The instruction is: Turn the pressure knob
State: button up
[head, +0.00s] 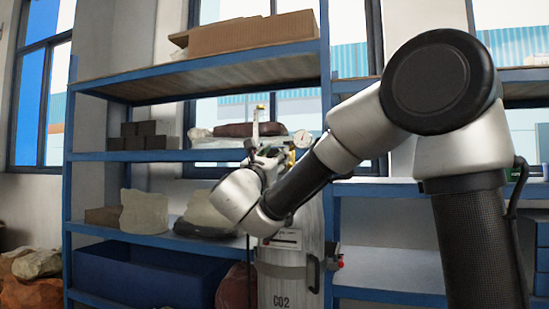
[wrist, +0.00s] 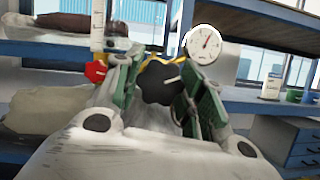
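The black lobed pressure knob (wrist: 162,82), with a white mark on its face, sits between the fingertips of my gripper (wrist: 163,72) in the wrist view. The green-padded fingers stand apart, one on each side of it. I cannot tell whether the pads touch it. A round white gauge (wrist: 204,44) is just right of and above the knob; it also shows in the head view (head: 302,138). In the head view my gripper (head: 262,158) is at the top of the grey CO2 cylinder (head: 284,284), and the knob is hidden there.
A red knob (wrist: 96,72) and a clear upright tube (wrist: 97,28) are left of my left finger. Blue shelving (head: 200,155) with boxes and sacks stands behind the cylinder. A blue bin (head: 140,276) is at the lower left.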

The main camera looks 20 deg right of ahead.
jog(key=m+g+h, duration=0.1)
jog(key=m, duration=0.2)
jog(key=shift+a+m, duration=0.1)
jog(key=shift+m, duration=0.2)
jog(key=shift+c, duration=0.2)
jog(key=m+g+h, duration=0.1)
jog(key=m, duration=0.2)
jog(key=shift+g, duration=0.4)
jog(key=o, duration=1)
jog(key=v, duration=1.2)
